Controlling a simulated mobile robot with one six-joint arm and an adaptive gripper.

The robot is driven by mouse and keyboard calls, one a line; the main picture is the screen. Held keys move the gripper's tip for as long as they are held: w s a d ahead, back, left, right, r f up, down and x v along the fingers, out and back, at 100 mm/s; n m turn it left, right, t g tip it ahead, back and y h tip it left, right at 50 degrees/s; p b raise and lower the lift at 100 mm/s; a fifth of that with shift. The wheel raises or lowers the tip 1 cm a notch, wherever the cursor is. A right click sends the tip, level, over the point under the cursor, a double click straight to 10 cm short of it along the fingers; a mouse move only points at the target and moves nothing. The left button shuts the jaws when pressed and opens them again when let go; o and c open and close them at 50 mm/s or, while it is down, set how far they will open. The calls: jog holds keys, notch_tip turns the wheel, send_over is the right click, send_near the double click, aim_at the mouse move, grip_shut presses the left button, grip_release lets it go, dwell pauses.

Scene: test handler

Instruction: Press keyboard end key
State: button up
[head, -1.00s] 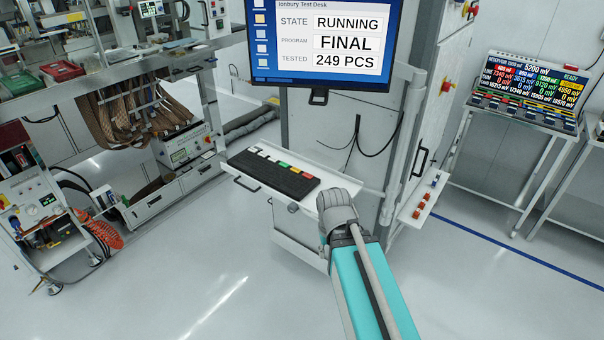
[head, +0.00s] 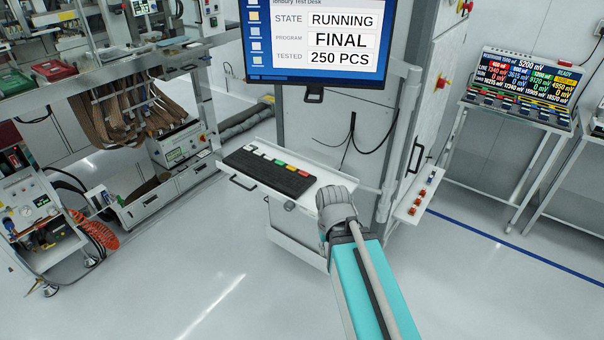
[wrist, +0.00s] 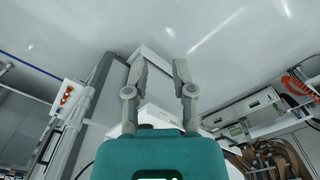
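The black keyboard (head: 262,176) lies on a white pull-out shelf (head: 233,179) below the monitor. Its back row has white, green, yellow and red keys; the labels are too small to read, so I cannot tell which is the end key. My arm reaches in from the lower right, with its wrist at the shelf's right end, right of the keyboard. The head view does not show my fingers clearly. In the wrist view my gripper (wrist: 161,64) has its two fingers apart with nothing held between them. I cannot make out the keyboard there.
The monitor (head: 315,40) above the shelf reads RUNNING, FINAL, 250 PCS. A small side ledge with red buttons (head: 420,194) is right of the cabinet. A workbench with brown cables (head: 130,115) stands left, and a display stand (head: 520,90) right. The front floor is clear.

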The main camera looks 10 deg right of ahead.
grip_shut()
jog(key=shift+d, duration=0.1)
dwell(1.0)
